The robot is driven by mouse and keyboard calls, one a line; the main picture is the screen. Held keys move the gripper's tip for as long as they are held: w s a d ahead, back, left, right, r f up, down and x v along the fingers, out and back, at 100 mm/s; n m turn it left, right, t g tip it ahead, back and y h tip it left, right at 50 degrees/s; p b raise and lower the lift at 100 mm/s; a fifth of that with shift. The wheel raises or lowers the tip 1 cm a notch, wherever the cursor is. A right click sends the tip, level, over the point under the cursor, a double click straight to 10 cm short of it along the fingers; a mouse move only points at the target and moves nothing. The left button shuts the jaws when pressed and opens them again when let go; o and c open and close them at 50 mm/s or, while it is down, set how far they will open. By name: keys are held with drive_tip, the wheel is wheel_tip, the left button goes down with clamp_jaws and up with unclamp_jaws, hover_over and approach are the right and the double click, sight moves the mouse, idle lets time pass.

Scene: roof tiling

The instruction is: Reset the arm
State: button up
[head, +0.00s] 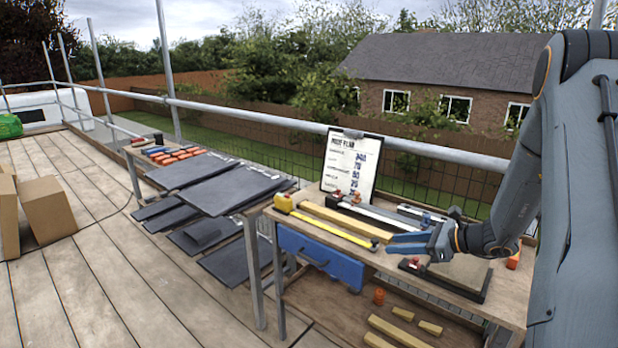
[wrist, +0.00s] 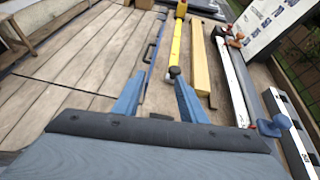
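My gripper (head: 410,243) is at the right in the head view, above the right part of the wooden workbench (head: 262,207). My arm comes down from the right edge of that view. In the wrist view my gripper (wrist: 158,98) shows two blue fingers spread apart with nothing between them. Past the fingertips are a yellow level (wrist: 175,45), which also shows in the head view (head: 325,228), and a wooden batten (wrist: 201,62). No object is held.
A clipboard (head: 350,166) stands at the bench's back. Dark slates (head: 230,190) lie on a table to the left. Cardboard boxes (head: 47,208) stand on the far-left decking. A metal guard rail (head: 290,123) runs behind. Open decking (head: 120,260) lies left.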

drive_tip(key=s+a+r+n+g+h, duration=0.2)
drive_tip(key=s+a+n+g, duration=0.5)
drive_tip(key=s+a+n, duration=0.55)
drive_tip(key=s+r+n+h, duration=0.3)
drive_tip(key=s+n+h, duration=0.4)
drive_tip(key=s+n, duration=0.6)
drive_tip(key=s, duration=0.3)
drive_tip(key=shift+a+g+h, duration=0.4)
